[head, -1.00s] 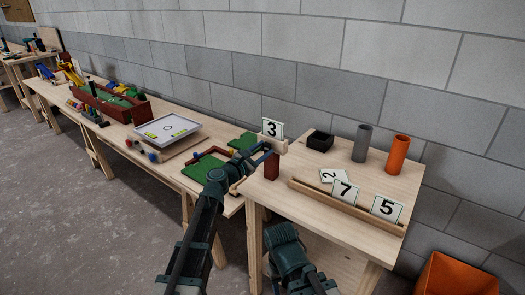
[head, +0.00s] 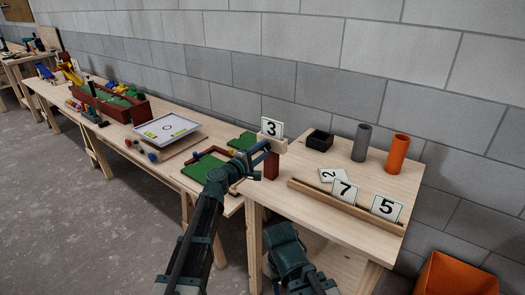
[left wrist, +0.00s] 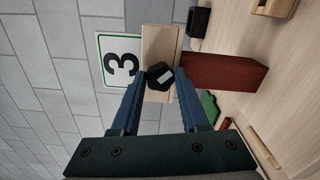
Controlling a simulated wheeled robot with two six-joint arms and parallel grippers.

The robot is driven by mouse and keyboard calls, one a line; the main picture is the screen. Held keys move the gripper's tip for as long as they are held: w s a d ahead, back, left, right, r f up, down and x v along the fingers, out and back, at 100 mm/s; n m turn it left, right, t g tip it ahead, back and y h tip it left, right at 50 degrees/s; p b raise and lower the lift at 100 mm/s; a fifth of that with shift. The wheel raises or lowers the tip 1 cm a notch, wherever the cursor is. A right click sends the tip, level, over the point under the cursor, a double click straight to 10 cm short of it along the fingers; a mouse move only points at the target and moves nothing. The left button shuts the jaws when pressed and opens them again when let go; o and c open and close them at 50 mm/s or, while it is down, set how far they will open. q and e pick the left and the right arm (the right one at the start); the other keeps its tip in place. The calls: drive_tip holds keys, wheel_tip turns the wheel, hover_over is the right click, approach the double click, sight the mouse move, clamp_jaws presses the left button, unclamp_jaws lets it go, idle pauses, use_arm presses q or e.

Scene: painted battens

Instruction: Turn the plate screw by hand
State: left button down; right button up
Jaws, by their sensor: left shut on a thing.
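The plate screw (left wrist: 157,76) shows in the left wrist view as a black faceted knob with a white mark. It sits against a pale wooden plate (left wrist: 161,42). My left gripper (left wrist: 159,87) is shut on the screw, one blue finger on each side. In the head view my left gripper (head: 264,152) reaches the plate from the left and hides the screw. The plate is at the top of a dark red post (head: 271,168), with a white number 3 card (head: 272,127) standing at it. My right gripper is out of view; only part of that arm shows.
The near table (head: 300,167) holds a black box (head: 319,140), a grey tube (head: 361,143), an orange tube (head: 397,154) and number cards by a wooden rail (head: 340,205). A green board (head: 205,167) lies left of my gripper. An orange bin (head: 455,278) stands at lower right.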

use_arm(q)
drive_tip(key=m, duration=0.4)
drive_tip(key=shift+m, duration=0.3)
drive_tip(key=shift+f+m, duration=0.1)
drive_tip(key=shift+m, duration=1.8)
drive_tip(key=shift+c, duration=2)
unclamp_jaws()
drive_tip(key=v, duration=1.4)
